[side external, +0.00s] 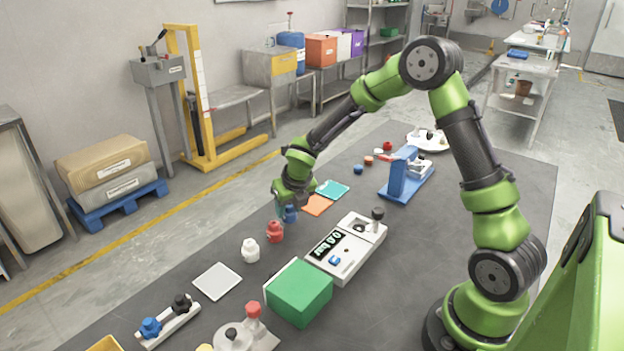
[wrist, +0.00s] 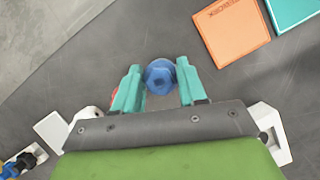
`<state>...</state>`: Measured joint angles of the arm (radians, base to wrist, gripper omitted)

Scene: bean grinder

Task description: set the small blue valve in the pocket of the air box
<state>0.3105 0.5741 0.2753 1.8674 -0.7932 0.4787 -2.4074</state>
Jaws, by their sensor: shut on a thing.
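The small blue valve (side external: 290,214) is between the fingers of my gripper (side external: 289,205), which points down over the dark mat. In the wrist view the blue valve (wrist: 160,77) shows from above between the two teal fingertips (wrist: 158,85). My gripper is shut on it. I cannot tell whether its base touches the mat. The white air box (side external: 345,250), with a "0.0 bar" display, stands to the right of and nearer than my gripper. It has a blue part on its front and a dark round feature near a black knob at its far end. I cannot clearly make out the pocket.
A red valve (side external: 275,232) and a white valve (side external: 250,250) stand close to my gripper. Orange (side external: 317,205) and teal (side external: 332,189) squares lie behind it. A green box (side external: 299,293) stands beside the air box. A blue fixture (side external: 405,176) stands farther back.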

